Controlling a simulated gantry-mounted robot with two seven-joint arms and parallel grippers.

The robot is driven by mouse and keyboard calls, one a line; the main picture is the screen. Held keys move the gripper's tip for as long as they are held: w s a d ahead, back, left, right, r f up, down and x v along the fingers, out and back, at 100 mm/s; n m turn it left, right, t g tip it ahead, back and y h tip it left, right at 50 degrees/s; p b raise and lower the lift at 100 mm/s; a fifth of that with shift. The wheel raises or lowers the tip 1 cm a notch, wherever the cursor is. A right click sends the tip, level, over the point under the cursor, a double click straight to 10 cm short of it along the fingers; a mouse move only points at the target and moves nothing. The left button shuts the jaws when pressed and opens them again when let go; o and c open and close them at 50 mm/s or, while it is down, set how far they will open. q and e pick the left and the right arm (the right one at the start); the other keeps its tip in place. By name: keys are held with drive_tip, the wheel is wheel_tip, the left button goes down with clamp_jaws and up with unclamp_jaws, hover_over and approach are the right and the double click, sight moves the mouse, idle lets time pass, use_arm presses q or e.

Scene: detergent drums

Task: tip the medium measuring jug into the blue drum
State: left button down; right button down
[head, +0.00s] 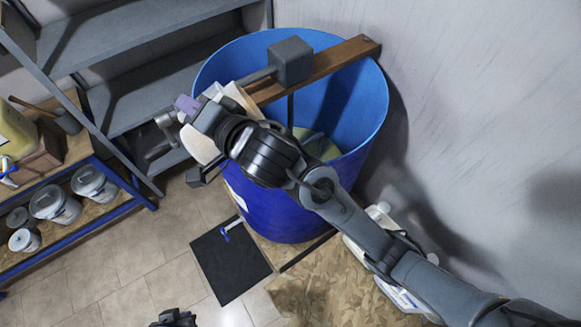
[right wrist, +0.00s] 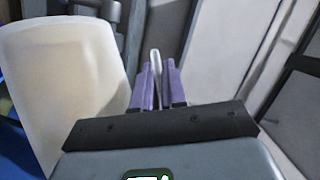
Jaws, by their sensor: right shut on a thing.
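The large blue drum (head: 270,215) stands open against the wall, with a pale greenish content (head: 322,148) low inside. My right gripper (head: 187,106), with purple fingertips, is at the drum's left rim. It is shut on the handle of a whitish measuring jug (head: 238,98), which is mostly hidden behind the gripper at the rim. In the right wrist view the jug (right wrist: 65,85) fills the left side and its thin handle sits between the fingertips (right wrist: 157,85). The jug's contents are not visible. A dark part of my left arm (head: 175,318) shows at the bottom edge.
A wooden beam (head: 330,67) crosses the drum's top, carrying a grey block (head: 290,61) with a shaft going down. Grey shelving (head: 140,40) stands close at left. A black mat (head: 230,260) lies on the floor.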

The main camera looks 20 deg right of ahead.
drive_tip(key=shift+r+n+p, duration=0.3)
drive_tip(key=shift+r+p, duration=0.1)
drive_tip(key=shift+p, duration=0.2)
drive_tip(key=shift+r+n+h+p, duration=0.5)
drive_tip(key=shift+n+p, duration=0.3)
drive_tip(key=shift+p, duration=0.15)
drive_tip(key=shift+r+n+g+h+p, duration=0.3)
drive_tip(key=shift+n+g+h+p, duration=0.1)
drive_tip(key=shift+n, duration=0.2)
drive_tip(key=n+h, duration=0.2)
drive_tip(key=shift+r+n, duration=0.4)
drive_tip(key=n+h, duration=0.1)
drive_tip(key=r+n+h, duration=0.1)
drive_tip(key=n, duration=0.1)
